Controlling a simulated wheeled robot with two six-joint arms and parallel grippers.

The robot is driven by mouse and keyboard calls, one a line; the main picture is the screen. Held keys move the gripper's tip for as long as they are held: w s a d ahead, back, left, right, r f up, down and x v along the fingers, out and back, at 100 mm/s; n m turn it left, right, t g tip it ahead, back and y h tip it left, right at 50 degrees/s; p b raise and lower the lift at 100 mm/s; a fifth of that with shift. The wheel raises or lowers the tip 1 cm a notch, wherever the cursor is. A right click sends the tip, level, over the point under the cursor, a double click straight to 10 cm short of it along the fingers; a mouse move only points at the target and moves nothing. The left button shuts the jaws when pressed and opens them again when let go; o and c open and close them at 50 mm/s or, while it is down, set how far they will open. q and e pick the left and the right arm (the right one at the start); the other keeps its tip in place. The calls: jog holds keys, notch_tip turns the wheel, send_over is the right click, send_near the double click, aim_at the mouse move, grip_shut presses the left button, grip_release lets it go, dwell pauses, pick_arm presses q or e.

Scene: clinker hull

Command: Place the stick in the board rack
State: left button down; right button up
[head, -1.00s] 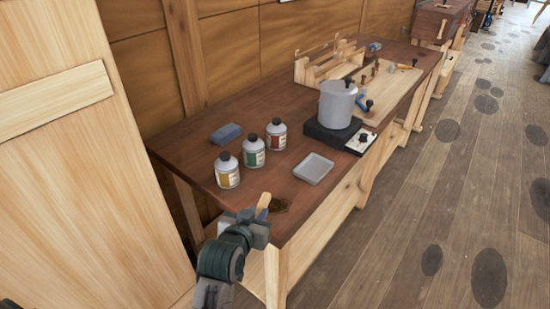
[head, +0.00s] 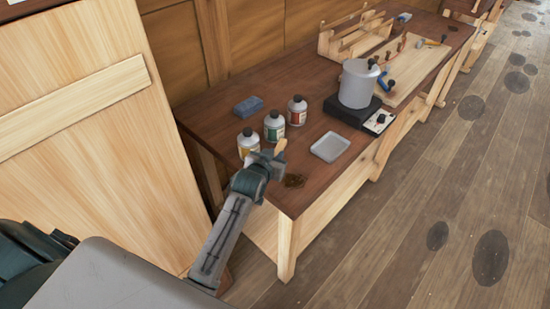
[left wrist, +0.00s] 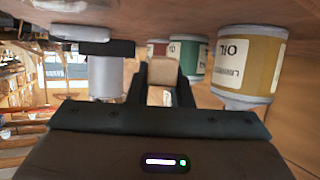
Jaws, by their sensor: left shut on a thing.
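My left gripper (head: 268,160) is shut on a short tan stick (head: 281,146), which stands up from the jaws above the near end of the dark bench top. In the left wrist view, my left gripper's fingers (left wrist: 162,75) close around the tan stick (left wrist: 160,95). The gripper is close to the nearest bottle and partly covers it. The board rack (head: 343,44), a pale wooden frame with slots, stands at the far back of the bench, well away from the gripper. My right gripper is not in view.
Three labelled bottles (head: 274,127) stand near the gripper, with a blue block (head: 248,106) behind. A grey tray (head: 330,147) lies to the right. A grey pot (head: 357,84) on a black heater and a pale board (head: 412,68) with tools stand farther along.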

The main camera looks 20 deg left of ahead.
pick_arm(q)
jog(key=shift+w+a+f, duration=0.1)
jog(key=shift+w, duration=0.15)
notch_tip(320, 180, down, 3)
jog(key=shift+p, duration=0.7)
jog(key=shift+f, duration=0.25)
jog(key=c, duration=1.3)
grip_release()
jog(key=shift+c, duration=0.2)
jog(key=shift+o, duration=0.2)
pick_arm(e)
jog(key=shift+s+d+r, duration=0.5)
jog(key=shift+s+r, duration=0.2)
